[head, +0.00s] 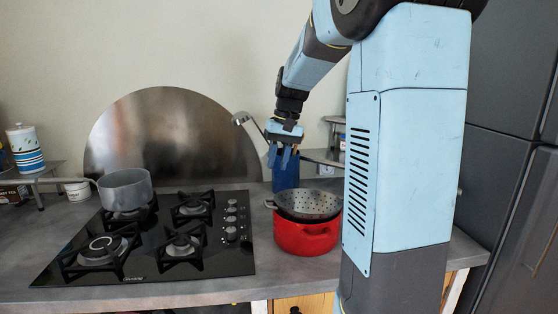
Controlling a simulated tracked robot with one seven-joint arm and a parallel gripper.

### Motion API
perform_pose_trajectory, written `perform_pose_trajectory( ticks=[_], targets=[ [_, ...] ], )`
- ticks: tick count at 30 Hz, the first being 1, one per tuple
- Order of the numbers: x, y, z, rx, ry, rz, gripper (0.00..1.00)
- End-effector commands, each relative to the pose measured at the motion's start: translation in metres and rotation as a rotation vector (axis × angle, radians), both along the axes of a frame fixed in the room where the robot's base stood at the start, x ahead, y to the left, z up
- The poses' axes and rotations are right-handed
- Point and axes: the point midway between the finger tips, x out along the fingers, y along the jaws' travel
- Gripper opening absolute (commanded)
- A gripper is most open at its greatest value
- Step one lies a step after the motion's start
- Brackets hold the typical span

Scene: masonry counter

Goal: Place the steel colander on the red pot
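The steel colander (309,202), grey with rows of holes, sits in the mouth of the red pot (306,238) in the head view. It looks slightly tilted, and a dark band shows between its front and the pot's rim. My arm's column hides the right edges of both. My gripper (284,160) points down above and behind them, apart from the colander, in front of a blue container. Its fingers are small against the blue, so I cannot tell their opening. No colander or pot is in the gripper.
A black gas hob (150,262) with a grey saucepan (125,190) lies to the left. A ladle (242,118) slants beside my gripper, above the blue container (286,180). A small shelf (320,157) stands behind. Bare grey counter lies before the pot.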

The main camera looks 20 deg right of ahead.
Motion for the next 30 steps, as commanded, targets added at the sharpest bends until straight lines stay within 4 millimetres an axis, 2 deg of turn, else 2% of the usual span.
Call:
perform_pose_trajectory(
  ticks=[3, 10, 14, 30],
  targets=[
    [0.000, 0.000, 0.000, 0.000, 0.000, 0.000, 0.37],
    [0.000, -0.001, 0.001, 0.000, -0.001, -0.001, 0.37],
    [0.000, -0.002, 0.009, 0.000, -0.002, -0.001, 0.37],
    [-0.003, -0.021, 0.100, -0.001, -0.002, -0.003, 0.37]
  ],
)
